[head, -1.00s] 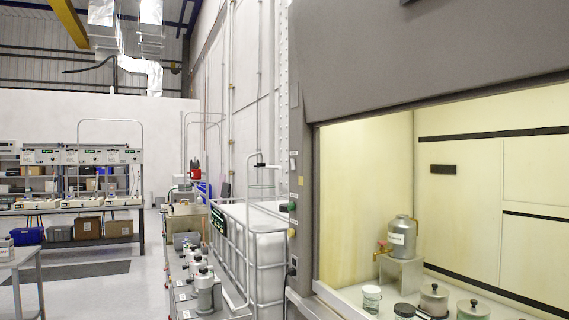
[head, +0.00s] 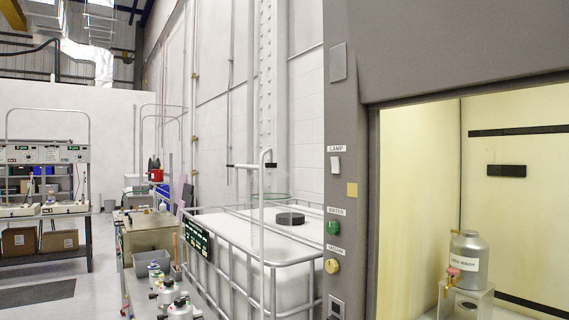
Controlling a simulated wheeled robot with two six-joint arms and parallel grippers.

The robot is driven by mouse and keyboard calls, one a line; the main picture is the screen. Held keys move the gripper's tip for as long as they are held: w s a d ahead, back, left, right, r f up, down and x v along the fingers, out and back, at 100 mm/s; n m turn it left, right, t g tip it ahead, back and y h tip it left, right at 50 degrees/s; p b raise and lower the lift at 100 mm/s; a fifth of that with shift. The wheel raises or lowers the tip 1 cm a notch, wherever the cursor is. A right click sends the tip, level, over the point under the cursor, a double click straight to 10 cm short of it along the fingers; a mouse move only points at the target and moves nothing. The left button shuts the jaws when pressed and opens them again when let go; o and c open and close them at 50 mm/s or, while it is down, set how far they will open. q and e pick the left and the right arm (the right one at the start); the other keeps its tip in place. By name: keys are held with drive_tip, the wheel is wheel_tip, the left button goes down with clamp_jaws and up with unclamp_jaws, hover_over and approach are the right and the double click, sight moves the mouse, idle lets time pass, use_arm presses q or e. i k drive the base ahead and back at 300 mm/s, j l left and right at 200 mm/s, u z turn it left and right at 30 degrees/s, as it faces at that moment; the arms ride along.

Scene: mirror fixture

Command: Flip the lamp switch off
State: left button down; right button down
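The lamp switch (head: 336,165) is a small white rocker on the grey front post of the fume hood, right under a label reading LAMP (head: 336,148). Its rocker position is too small to tell. The inside of the hood (head: 420,190) is brightly lit with a yellowish light. Neither of my grippers is in the head view.
Below the switch are a green knob (head: 332,228) and a yellow knob (head: 332,266). A caged white tank (head: 250,240) with rails stands left of the post. A grey metal canister (head: 468,258) sits on a stand inside the hood. Open floor lies at left.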

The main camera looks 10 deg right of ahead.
sight(334, 160)
drive_tip(key=i+j, duration=0.6)
drive_tip(key=i, duration=0.15)
